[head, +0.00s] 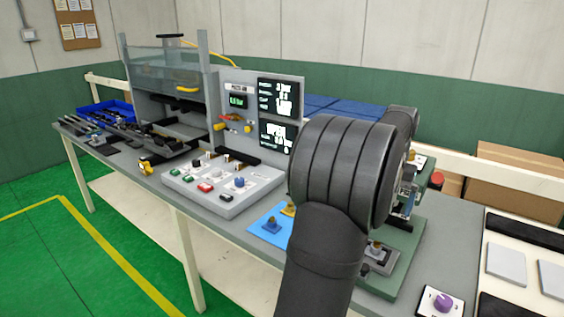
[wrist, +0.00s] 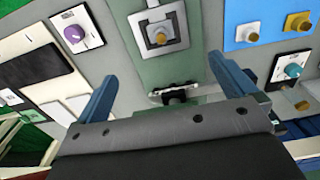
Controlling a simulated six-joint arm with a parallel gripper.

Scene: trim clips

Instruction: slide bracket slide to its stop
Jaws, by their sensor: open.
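My gripper (wrist: 162,70) shows in the wrist view as two blue fingers spread wide with nothing between them. A green base plate (wrist: 190,68) lies beyond the fingers. On it sits a grey square bracket (wrist: 182,27) with a brass knob (wrist: 159,38) in its middle. A dark part in a light mount (wrist: 173,96) is nearer, between the fingers in the picture and partly hidden by my gripper body. In the head view the bracket (head: 378,268) is at the front of the green plate (head: 408,283). My arm hides much of the plate there. I cannot tell how far the slide is along its travel.
A blue mat (head: 263,219) with knobs and a sloped button console (head: 222,187) stand left of the plate. A purple knob unit (head: 440,302) and a pale tray with grey pads (head: 507,265) are to the right. Bare bench shows between them.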

